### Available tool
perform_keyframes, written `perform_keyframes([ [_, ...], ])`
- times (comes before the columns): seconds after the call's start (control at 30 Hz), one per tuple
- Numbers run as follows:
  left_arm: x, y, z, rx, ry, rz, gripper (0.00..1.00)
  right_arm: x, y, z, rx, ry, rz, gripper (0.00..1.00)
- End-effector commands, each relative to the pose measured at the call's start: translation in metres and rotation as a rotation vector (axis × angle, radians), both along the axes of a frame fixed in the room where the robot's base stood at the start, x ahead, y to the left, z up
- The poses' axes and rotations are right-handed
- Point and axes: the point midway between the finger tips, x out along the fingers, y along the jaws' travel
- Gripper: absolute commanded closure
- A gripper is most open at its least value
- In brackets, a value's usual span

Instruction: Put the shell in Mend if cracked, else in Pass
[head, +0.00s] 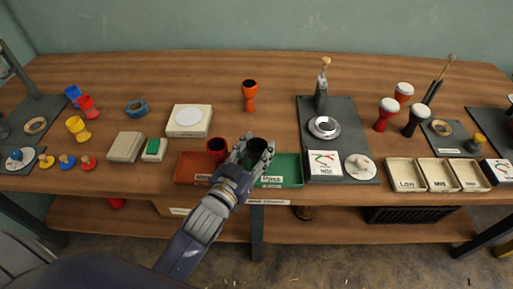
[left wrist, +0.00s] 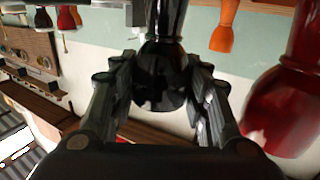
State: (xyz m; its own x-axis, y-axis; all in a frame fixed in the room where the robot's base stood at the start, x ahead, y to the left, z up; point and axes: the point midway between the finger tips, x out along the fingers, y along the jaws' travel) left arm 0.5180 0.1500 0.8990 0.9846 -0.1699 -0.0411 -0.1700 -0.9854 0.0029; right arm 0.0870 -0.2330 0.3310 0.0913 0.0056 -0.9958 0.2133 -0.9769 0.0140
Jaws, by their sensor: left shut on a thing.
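My left gripper (head: 256,152) is shut on a black goblet-shaped shell (head: 258,145), at the left end of the green tray (head: 291,164). In the left wrist view the black shell (left wrist: 160,78) sits between both fingers; I cannot make out a crack. I cannot tell whether it touches the tray floor. The red tray (head: 187,167) is joined on the left, and a red shell (head: 216,146) stands in it. The small labels on the tray fronts are hard to read. My right gripper is not in view.
An orange shell (head: 249,92) stands behind the trays. A white-topped scale-like box (head: 189,120) is at the back left. A dark board with a round stand (head: 323,127) is close on the right. Bare table lies behind the green tray.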

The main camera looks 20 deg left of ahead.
Motion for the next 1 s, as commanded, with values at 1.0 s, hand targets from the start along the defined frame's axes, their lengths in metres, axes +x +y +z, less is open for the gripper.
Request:
perform_keyframes([
  [1.0,-0.075,0.013,0.003,-0.001,0.004,0.000,0.37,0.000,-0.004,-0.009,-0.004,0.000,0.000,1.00],
])
